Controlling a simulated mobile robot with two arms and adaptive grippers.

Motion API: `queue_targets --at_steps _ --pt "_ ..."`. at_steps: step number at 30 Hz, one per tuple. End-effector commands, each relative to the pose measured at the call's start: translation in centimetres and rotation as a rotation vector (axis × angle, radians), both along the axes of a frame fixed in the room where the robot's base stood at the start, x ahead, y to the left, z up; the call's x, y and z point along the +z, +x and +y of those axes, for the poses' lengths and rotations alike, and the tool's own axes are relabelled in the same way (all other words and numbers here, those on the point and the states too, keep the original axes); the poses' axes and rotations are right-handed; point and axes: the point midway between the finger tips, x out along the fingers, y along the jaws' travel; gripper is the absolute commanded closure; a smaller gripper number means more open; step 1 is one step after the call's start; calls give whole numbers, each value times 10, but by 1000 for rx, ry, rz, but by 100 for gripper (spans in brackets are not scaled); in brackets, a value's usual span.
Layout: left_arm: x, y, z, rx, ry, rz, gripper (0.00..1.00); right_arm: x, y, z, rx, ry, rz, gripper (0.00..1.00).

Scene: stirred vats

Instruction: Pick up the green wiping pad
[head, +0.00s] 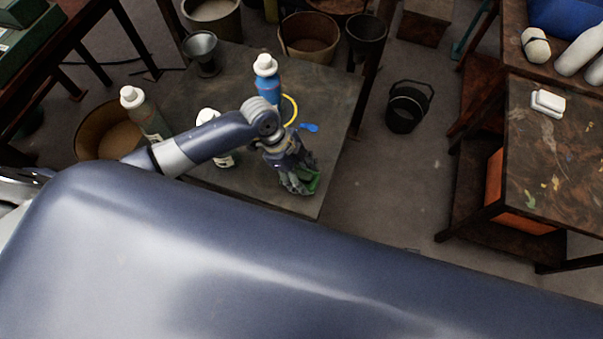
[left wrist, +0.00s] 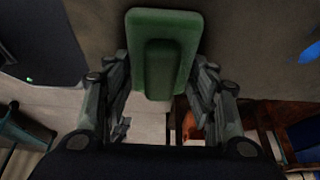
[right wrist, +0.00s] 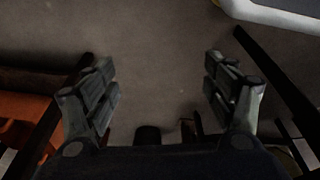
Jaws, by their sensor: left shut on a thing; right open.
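The green wiping pad (left wrist: 160,55) is a rectangular block with a raised handle, held between the fingers of my left gripper (left wrist: 160,88) in the left wrist view. In the head view, my left gripper (head: 298,178) is over the near right part of the dark table (head: 338,128), and a small green part of the pad (head: 314,184) shows beside the fingers. I cannot tell whether the pad touches the table. My right gripper (right wrist: 160,85) is open and empty in the right wrist view; it does not show in the head view.
A blue bottle (head: 267,84), a blue spoon-like thing (head: 309,127), a metal funnel (head: 202,52) and other bottles are on the table. A black bucket (head: 407,106) stands on the floor. A second table (head: 560,150) at right bears a white block (head: 548,103).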

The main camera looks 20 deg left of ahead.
Motion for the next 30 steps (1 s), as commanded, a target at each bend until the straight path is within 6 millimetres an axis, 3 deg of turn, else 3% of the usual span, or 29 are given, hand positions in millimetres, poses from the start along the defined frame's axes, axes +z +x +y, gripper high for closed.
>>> queue_targets --at_steps 3,18,30 --pt "9 1 0 0 -1 -2 75 -1 -1 0 0 0 0 22" --pt "85 1 0 -1 -1 -3 75 -63 -36 -5 7 -5 44 22" --pt "101 2 0 7 0 -2 75 -74 -43 -6 9 -5 48 22"
